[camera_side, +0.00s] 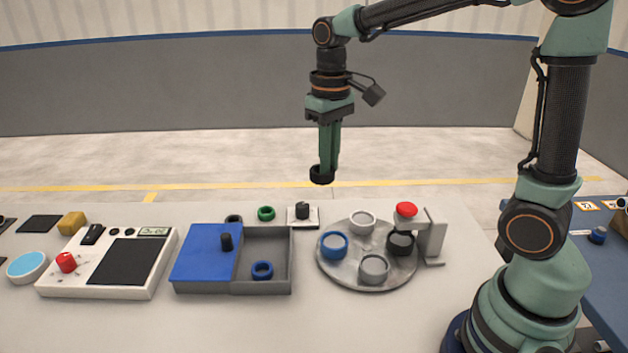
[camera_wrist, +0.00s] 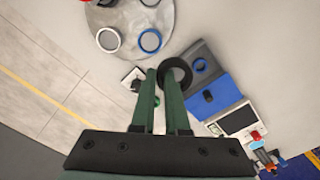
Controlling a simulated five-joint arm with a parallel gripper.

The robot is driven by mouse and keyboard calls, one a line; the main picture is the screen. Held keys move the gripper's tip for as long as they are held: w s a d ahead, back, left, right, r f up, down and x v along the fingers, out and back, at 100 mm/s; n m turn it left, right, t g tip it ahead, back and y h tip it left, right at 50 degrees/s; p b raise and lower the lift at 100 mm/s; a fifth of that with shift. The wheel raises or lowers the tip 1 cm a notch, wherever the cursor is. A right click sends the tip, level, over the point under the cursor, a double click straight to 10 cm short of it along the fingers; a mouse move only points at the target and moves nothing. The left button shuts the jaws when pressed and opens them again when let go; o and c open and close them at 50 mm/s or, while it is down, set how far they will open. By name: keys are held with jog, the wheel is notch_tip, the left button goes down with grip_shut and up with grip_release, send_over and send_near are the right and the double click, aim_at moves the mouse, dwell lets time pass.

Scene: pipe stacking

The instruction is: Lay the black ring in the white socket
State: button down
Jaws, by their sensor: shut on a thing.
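My gripper (camera_side: 327,163) is shut on the black ring (camera_side: 321,177) and holds it high above the table, behind the turntable and to its left. In the wrist view the black ring (camera_wrist: 187,74) sits at the fingertips, with one finger seeming to pass inside it. The white socket (camera_side: 362,215) is a round rim at the back of the grey turntable (camera_side: 345,279). It also shows in the wrist view (camera_wrist: 98,43), apart from the ring. Blue (camera_side: 333,253), grey (camera_side: 374,278) and black (camera_side: 401,251) sockets share the turntable.
A red-topped bracket (camera_side: 433,232) stands at the turntable's right edge. A grey tray (camera_side: 262,289) with a blue lid (camera_side: 202,255) and a blue ring (camera_side: 262,277) stands left. A green ring (camera_side: 266,219) and a knobbed white block (camera_side: 313,218) lie behind. The air around my gripper is clear.

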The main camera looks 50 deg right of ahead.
jog(key=shift+s, duration=0.1)
jog(key=w+a, duration=0.3)
jog(key=a, duration=0.7)
jog(key=m, duration=0.1)
send_over(240, 312)
notch_tip(240, 312, down, 17)
jog(key=shift+f, duration=2.55)
jog(key=c, duration=0.9)
grip_release()
jog(key=shift+f, duration=0.1)
